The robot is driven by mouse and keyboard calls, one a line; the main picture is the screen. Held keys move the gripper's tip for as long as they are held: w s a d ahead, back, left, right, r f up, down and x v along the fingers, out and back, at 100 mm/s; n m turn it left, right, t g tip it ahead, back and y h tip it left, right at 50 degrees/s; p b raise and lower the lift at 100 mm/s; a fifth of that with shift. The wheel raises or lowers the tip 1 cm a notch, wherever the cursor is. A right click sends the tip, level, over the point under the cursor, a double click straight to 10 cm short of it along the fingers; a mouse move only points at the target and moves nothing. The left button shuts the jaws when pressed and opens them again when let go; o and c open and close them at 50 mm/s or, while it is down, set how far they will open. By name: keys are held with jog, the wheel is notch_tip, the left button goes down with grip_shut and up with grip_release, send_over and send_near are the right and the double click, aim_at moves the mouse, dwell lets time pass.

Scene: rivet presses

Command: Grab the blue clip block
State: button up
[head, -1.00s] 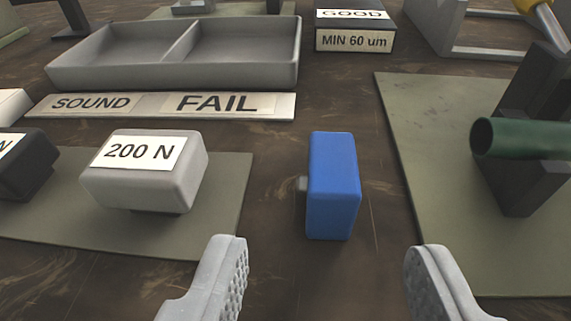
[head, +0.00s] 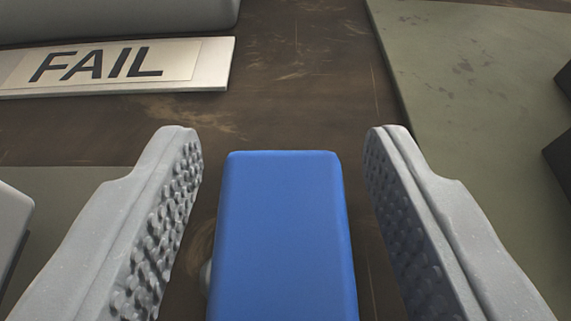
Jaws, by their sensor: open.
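The blue clip block (head: 280,235) stands upright on the dark brown table, low in the middle of the head view. Its lower end runs out of the frame. A small pale knob shows at its left side. My gripper (head: 280,145) is open, with one grey studded finger on each side of the block. A gap shows between the block and each finger, so neither appears to touch it. The right finger looks nearer to the block at its tip than the left one.
A plate marked FAIL (head: 120,66) lies at the upper left, below the edge of a grey tray (head: 110,15). A green mat (head: 470,90) covers the right side, with dark parts at its right edge. A grey block edge (head: 12,222) shows at the left. Bare table lies beyond the block.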

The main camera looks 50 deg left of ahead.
jog(key=shift+w, duration=0.1)
jog(key=shift+c, duration=0.4)
grip_shut()
